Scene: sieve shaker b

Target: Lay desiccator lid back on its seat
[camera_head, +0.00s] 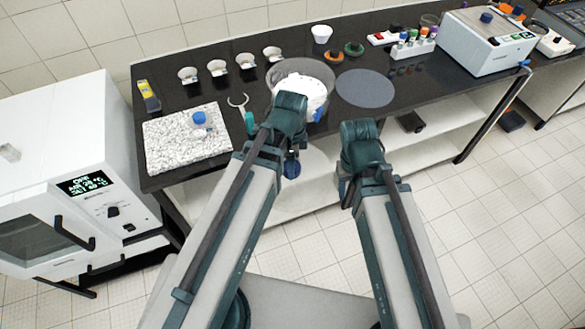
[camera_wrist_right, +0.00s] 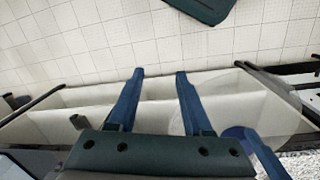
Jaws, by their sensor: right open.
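The desiccator lid is a clear round disc with a blue knob. In the right wrist view the lid (camera_wrist_right: 272,105) hangs in front of the bench; in the head view mainly its blue knob (camera_head: 292,168) shows below my left wrist. My left gripper (camera_head: 291,158) appears shut on the knob, though the arm hides most of the grip. The open desiccator bowl (camera_head: 318,68), with white contents, stands on the bench behind my left wrist, which covers its front. My right gripper (camera_head: 343,188) is open and empty, pointing down before the bench; its blue fingers (camera_wrist_right: 158,100) are apart.
A grey round mat (camera_head: 365,89) lies bare right of the bowl. Left are a speckled slab (camera_head: 186,141) with a blue-capped jar (camera_head: 200,119), several small cups and tongs (camera_head: 239,103). A tube rack (camera_head: 412,46) and white instrument (camera_head: 484,43) stand farther right.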

